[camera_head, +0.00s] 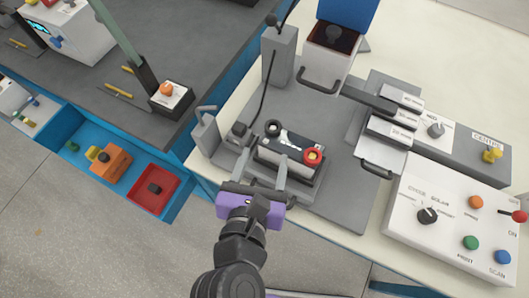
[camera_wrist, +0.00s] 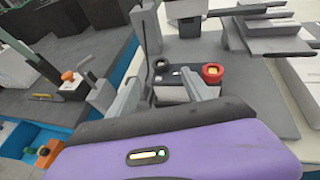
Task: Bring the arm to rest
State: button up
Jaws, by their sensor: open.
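My gripper (camera_head: 263,172) is open, with its purple body low in the head view and its two grey fingers pointing at the battery. The battery (camera_head: 287,152) is a dark and light block with a black ring terminal and a red ring terminal on top. It sits in a fixture on a grey plate. The fingers stand at its near side, and I cannot tell whether they touch it. In the wrist view the gripper's fingers (camera_wrist: 165,100) reach toward the battery (camera_wrist: 172,91), whose lower part is partly hidden by the fingers and purple body.
A white control panel (camera_head: 453,213) with coloured buttons is at the right. Labelled grey slides (camera_head: 392,125) lie right of the battery. A tall grey post (camera_head: 279,55) and a blue-lidded box (camera_head: 333,58) stand behind. Blue and red bins (camera_head: 153,190) are at the left.

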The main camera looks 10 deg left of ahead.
dwell(0.5)
jog(key=a+r+m+y, duration=0.2)
jog(key=a+m+y, duration=0.4)
jog(key=a, duration=0.1)
jog(key=s+d+m+h, duration=0.1)
jog(key=s+d+m, duration=0.5)
jog(key=d+m, duration=0.3)
jog(key=s+d+f+m+t+h, duration=0.1)
jog(key=s+d+m+h, duration=0.1)
jog(key=s+d+m, duration=0.5)
jog(key=s+d+f+m+h, duration=0.1)
jog(key=s+d+m, duration=0.6)
jog(key=d+m, duration=0.6)
jog(key=shift+d+h, duration=0.4)
jog(key=shift+d, duration=0.15)
